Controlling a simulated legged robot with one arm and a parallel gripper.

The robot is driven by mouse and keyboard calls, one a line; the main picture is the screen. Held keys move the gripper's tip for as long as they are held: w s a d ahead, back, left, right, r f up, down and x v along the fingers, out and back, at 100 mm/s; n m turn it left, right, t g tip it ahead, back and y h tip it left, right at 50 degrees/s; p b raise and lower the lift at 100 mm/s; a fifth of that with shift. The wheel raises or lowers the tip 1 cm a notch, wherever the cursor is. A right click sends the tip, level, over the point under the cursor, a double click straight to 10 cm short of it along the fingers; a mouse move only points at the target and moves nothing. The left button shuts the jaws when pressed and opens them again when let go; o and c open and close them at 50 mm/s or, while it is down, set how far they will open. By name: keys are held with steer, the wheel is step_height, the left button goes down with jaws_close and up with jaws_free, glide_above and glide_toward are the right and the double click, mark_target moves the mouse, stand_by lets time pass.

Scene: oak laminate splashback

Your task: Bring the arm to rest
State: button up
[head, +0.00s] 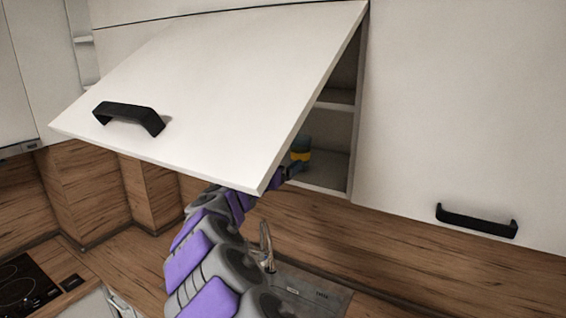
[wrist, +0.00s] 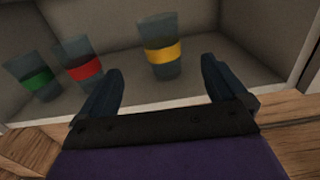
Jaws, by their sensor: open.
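My gripper (wrist: 160,88) is open and empty in the wrist view, its two dark fingers spread apart at the front edge of a cabinet shelf (wrist: 185,103). A dark glass with a yellow band (wrist: 160,54) stands upright on that shelf, beyond the gap between the fingers and apart from them. In the head view my arm reaches up under the raised cabinet door (head: 220,80). There the gripper (head: 290,171) shows only in part beside the door's lower corner, near the yellow-banded glass (head: 301,154).
Glasses with a red band (wrist: 84,69) and a green band (wrist: 37,81) stand left of the yellow one. A closed cabinet with a black handle (head: 476,221) is at right. Below are a tap (head: 266,245), a sink area and a hob (head: 24,284).

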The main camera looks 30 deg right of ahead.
steer(key=shift+d, duration=0.1)
stand_by(0.4)
steer(key=s+f+m+g+y+b, duration=0.2)
steer(key=s+f+m+g+b, duration=0.25)
steer(key=s+f+m, duration=0.6)
steer(key=s+f+m+g+y+b, duration=0.25)
steer(key=s+f+m+b, duration=0.3)
steer(key=s, duration=0.95)
steer(key=s+a+f+m+g+y+b, duration=0.2)
steer(key=s+a+f+m+y+b, duration=0.2)
steer(key=s+a+f, duration=0.8)
steer(key=s+a+f+m+g+y+b, duration=0.2)
steer(key=s+a+f+y+b, duration=0.5)
steer(key=s+a+f, duration=0.5)
step_height(320, 180, down, 4)
steer(key=shift+s+a+f+m+b, duration=0.15)
steer(key=shift+a+m+b, duration=0.45)
steer(key=shift+m, duration=0.3)
